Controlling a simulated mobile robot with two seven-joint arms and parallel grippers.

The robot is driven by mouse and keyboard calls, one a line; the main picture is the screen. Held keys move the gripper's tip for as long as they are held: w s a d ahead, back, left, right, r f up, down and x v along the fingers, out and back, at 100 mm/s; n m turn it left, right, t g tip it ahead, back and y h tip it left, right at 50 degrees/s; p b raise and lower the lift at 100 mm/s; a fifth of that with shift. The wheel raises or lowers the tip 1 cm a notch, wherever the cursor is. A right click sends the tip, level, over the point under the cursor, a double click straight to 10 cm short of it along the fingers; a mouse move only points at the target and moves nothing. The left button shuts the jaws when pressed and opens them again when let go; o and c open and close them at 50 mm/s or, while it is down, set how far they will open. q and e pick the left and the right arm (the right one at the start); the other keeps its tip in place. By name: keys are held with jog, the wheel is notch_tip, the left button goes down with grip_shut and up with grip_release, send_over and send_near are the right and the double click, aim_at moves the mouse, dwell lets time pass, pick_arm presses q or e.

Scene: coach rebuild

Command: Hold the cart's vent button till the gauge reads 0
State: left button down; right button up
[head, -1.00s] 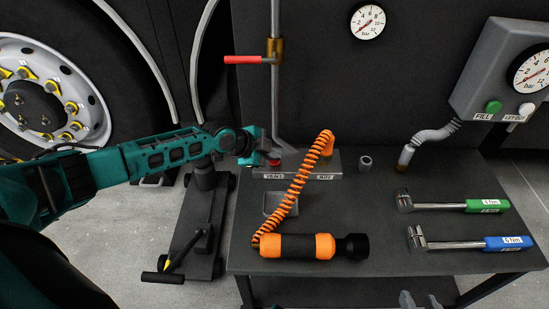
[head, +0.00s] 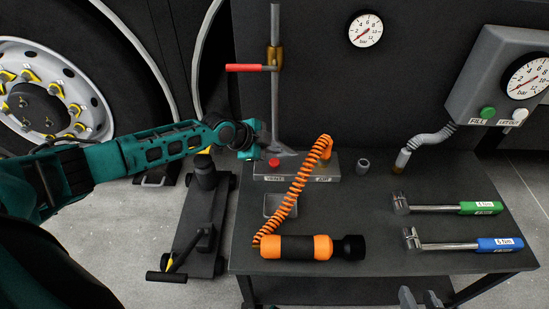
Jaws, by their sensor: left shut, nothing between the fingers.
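A red button (head: 274,162) sits on the grey box (head: 312,178) at the back of the black cart top, above a small label that appears to read VENT. My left gripper (head: 294,153) is shut and empty, its fingers pointing right just above and behind the button. The button is in plain sight and I see no finger on it. A round gauge (head: 365,30) is on the dark wall behind; its needle is too small to read surely. A larger gauge (head: 527,77) is on the grey unit at right. Fingertips of my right gripper (head: 420,298) show apart at the bottom edge.
A pipe with a red lever (head: 245,68) rises behind. Green (head: 480,208) and blue (head: 499,244) handled wrenches lie at right.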

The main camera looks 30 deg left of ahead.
aim_at(272, 163)
pick_arm(q)
jog(key=shift+r+p, duration=1)
jog(key=shift+r, duration=0.6)
jog(key=shift+f, duration=0.1)
